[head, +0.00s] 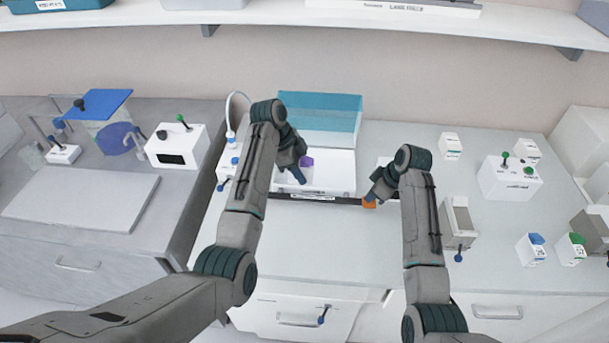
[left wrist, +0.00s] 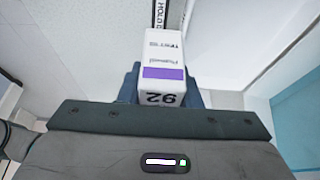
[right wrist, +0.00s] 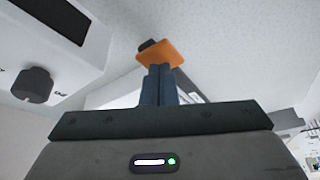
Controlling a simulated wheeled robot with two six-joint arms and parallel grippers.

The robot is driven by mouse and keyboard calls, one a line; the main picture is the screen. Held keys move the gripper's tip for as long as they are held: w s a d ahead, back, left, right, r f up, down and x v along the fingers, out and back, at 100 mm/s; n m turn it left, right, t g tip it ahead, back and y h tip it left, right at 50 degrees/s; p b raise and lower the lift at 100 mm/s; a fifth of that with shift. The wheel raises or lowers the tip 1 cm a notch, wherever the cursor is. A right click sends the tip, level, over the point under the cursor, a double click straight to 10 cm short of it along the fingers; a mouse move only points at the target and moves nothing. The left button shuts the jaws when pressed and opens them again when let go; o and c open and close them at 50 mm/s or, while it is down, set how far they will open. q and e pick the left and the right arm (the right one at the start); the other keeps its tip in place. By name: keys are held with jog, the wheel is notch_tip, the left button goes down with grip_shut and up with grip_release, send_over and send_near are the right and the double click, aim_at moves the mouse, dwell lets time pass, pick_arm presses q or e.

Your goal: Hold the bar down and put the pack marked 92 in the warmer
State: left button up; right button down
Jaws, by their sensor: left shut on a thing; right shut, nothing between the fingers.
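The pack marked 92 (left wrist: 163,55) is white with a purple band and sits between my left gripper's fingers (left wrist: 163,88). In the head view its purple part (head: 306,161) shows beside my left gripper (head: 298,172), over the warmer (head: 340,168). The warmer is a white box with its teal lid (head: 320,112) raised. The dark bar (head: 345,200) runs along the warmer's front with a label and an orange tab (head: 369,203). My right gripper (head: 373,196) is shut and empty at the orange tab (right wrist: 163,53); its fingertips appear against it. Firm contact cannot be told.
Packs with a blue top (head: 530,248) and a green top (head: 571,249) stand at the right. A grey-fronted holder (head: 458,230) stands right of my right arm. The counter front between my arms is clear.

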pick_arm(q)
jog(key=shift+w, duration=0.8)
jog(key=w+f, duration=0.2)
jog(key=w, duration=0.6)
jog(key=shift+f, duration=0.1)
jog(key=shift+f, duration=1.35)
